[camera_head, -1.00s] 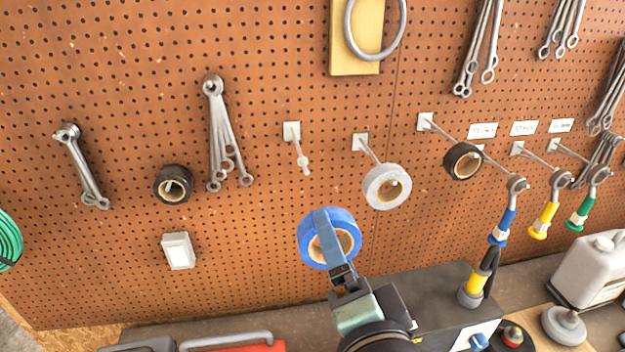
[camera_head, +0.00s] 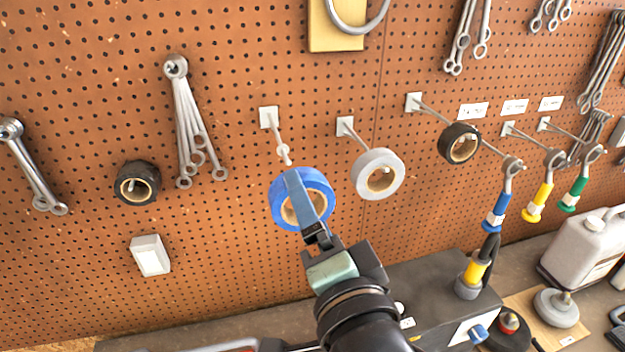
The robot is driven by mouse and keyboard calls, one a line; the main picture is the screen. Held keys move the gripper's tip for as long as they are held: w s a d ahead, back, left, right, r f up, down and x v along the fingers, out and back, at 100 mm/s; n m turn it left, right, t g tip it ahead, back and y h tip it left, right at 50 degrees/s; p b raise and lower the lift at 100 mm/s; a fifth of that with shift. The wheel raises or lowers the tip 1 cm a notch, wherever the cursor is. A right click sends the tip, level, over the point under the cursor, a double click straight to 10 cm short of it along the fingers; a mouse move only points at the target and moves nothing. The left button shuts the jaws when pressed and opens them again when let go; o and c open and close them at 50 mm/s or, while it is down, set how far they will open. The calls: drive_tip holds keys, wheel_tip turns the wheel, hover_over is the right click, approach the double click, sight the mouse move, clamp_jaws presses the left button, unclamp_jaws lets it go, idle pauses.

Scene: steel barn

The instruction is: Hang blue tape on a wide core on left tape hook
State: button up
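The blue tape (camera_head: 284,212) is a blue roll on a wide tan core. My gripper (camera_head: 306,200) is shut on it, with a finger across the front of the roll; the other finger is hidden. The roll is held up in front of the pegboard, its open core facing me. The left tape hook (camera_head: 277,135) is a bare metal peg on a white plate, just above the roll and slightly left of its middle. Its tip comes down close to the roll's top edge in the picture; I cannot tell the gap in depth.
A white tape roll (camera_head: 378,174) hangs on the hook just right. Black tape rolls hang further right (camera_head: 460,143) and at left (camera_head: 137,183). Wrenches (camera_head: 194,130) hang left of the hook. A dark box (camera_head: 425,285) stands on the bench below. Board below the hook is clear.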

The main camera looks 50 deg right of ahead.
drive_tip(key=shift+w+d+f+b, duration=0.1)
drive_tip(key=shift+w+d+b, duration=0.2)
drive_tip(key=shift+b, duration=1.2)
drive_tip(key=b, duration=0.3)
drive_tip(key=shift+w, duration=0.2)
drive_tip(key=shift+x, duration=0.8)
drive_tip(key=f+b+x, duration=0.1)
drive_tip(key=b+x, duration=0.1)
drive_tip(key=x, duration=0.5)
drive_tip(key=shift+w+d+f, duration=0.25)
drive_tip(key=o, duration=1)
drive_tip(key=shift+o, duration=0.2)
